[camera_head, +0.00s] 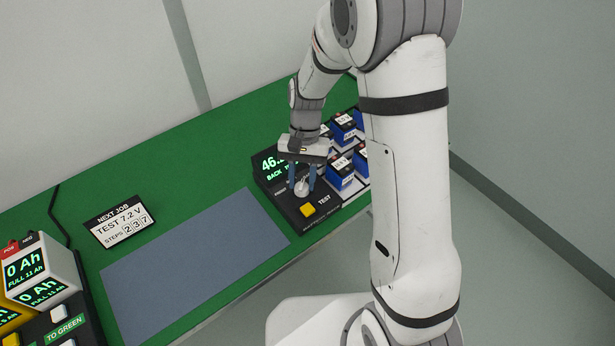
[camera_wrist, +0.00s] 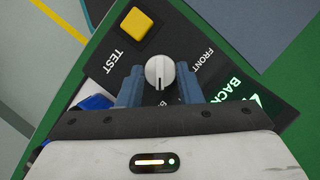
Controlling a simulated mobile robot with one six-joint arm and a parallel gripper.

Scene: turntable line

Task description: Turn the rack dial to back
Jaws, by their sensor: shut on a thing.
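The rack dial (camera_head: 302,187) is a round light-grey knob on the black control panel. In the wrist view the dial (camera_wrist: 159,70) has a dark pointer line running down toward the gripper side. A FRONT label lies to its right, and a label starting with B below it is partly hidden. The green display (camera_head: 270,166) shows a number starting 46 and the word BACK. My gripper (camera_head: 302,182) is over the panel with its blue fingers on either side of the dial, shut on it. The fingers (camera_wrist: 160,84) cover part of the panel lettering.
A yellow TEST button (camera_head: 308,210) sits close beside the dial. Blue batteries (camera_head: 340,172) stand in the rack to the right, partly behind my arm. A grey mat (camera_head: 195,255) and a NEXT JOB sign (camera_head: 120,222) lie left on the green bench.

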